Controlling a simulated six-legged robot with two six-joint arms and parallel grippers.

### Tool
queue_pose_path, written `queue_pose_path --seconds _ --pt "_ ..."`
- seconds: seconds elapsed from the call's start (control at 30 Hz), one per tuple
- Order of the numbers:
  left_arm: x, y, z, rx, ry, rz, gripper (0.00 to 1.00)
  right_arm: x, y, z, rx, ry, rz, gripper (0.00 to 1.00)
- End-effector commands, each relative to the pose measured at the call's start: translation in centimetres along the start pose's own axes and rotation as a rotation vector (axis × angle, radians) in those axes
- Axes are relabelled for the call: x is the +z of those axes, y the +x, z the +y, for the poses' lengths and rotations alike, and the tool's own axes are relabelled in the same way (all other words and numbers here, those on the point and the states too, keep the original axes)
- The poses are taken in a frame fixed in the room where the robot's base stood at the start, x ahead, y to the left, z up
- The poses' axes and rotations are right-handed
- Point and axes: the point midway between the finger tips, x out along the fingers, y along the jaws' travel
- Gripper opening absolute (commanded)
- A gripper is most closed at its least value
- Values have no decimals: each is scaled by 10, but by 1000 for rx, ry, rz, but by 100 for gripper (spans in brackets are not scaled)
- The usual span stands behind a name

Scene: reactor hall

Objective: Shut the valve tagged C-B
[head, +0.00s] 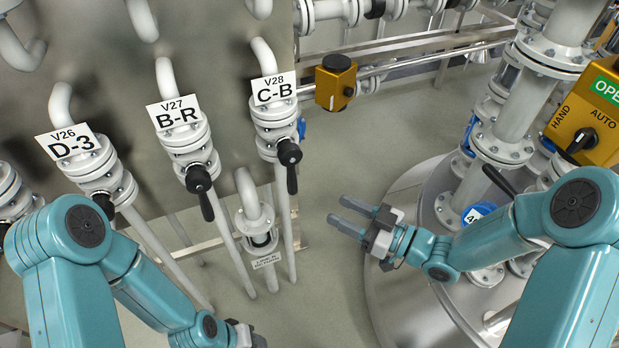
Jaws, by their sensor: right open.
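The valve tagged C-B (277,128) is a white flanged valve on a pipe in front of a grey metal panel, left of centre. Its white tag (274,88) reads V28 C-B. Its black lever (291,172) points down, roughly along the pipe below it. My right gripper (338,211) is open and empty, its two grey fingers pointing left. It is below and to the right of the lever, clearly apart from it. My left gripper (243,335) is at the bottom edge; its fingers are not visible.
Valve V27 B-R (187,143) and valve V26 D-3 (100,172) stand to the left, each with a black lever. A yellow box (335,82) is to the right of C-B. A yellow switch box (588,115) and thick pipes stand at right. Clear floor lies between.

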Motion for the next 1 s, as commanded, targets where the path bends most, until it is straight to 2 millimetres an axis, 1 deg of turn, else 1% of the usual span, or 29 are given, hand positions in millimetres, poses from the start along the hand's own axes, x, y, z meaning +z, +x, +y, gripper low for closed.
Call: queue_pose_path --seconds 0.1,0.2,0.27,0.33,0.47,0.8,0.9,1.0 --pt "0 15 -5 0 0 0 47 7 -7 10 26 -30 5 46" --pt "0 18 -7 0 -1 -1 47 8 -10 13 37 -36 5 46" --pt "0 18 -7 0 -1 -1 47 9 -7 13 38 -35 4 46" --pt "0 16 -6 0 -1 0 47 8 1 12 34 -34 3 46" --pt "0 15 -6 0 0 0 47 7 26 12 30 -34 3 46" --pt "0 11 -4 0 0 0 47 7 107 18 34 -33 4 46" --pt "0 10 -4 0 0 0 47 7 126 20 36 -33 3 46" --pt "0 9 -3 0 0 0 47 7 140 22 38 -32 3 46"
